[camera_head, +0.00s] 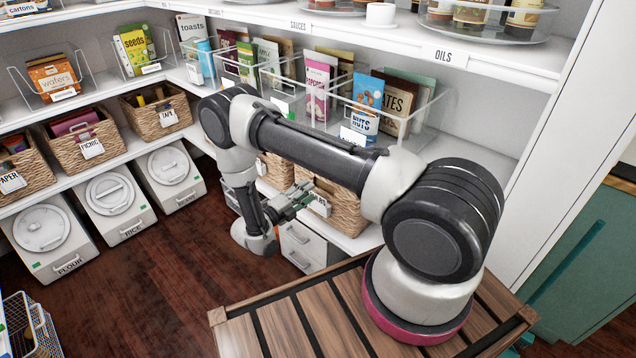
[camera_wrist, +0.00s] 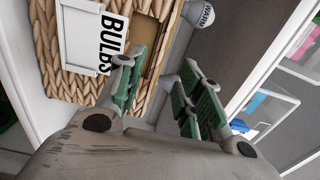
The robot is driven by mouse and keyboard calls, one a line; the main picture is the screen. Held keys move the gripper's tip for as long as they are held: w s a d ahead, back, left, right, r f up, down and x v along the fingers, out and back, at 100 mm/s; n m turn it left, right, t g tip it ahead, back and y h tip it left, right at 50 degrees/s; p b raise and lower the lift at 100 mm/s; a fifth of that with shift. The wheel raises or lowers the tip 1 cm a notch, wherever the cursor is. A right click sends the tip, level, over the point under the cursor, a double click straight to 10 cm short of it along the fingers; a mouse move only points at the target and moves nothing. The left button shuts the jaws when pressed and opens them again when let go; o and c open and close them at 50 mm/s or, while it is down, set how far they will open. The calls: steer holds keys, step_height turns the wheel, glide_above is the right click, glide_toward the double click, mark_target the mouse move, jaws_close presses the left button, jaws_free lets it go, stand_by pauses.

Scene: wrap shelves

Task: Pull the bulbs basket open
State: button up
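The bulbs basket (camera_head: 345,213) is a tan woven basket on the lower shelf, partly hidden behind my arm in the head view. In the wrist view the basket (camera_wrist: 75,92) fills the upper left, with its white BULBS label (camera_wrist: 92,40) turned sideways. My gripper (camera_head: 303,192) is at the basket's front, close to the label. In the wrist view my gripper (camera_wrist: 163,75) is open, its green-padded fingers apart, with the basket's rim area between them. I cannot tell whether either finger touches the basket. A white bulb marked WARM (camera_wrist: 200,12) shows at the basket's top.
Clear bins with packets, such as NUTS (camera_head: 367,95), stand on the shelf above. More baskets, such as TAPE (camera_head: 158,112), line the left shelf. The dark wood floor (camera_head: 170,290) is open.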

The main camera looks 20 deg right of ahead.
steer(key=x, duration=0.7)
steer(key=shift+d, duration=0.15)
jaws_close()
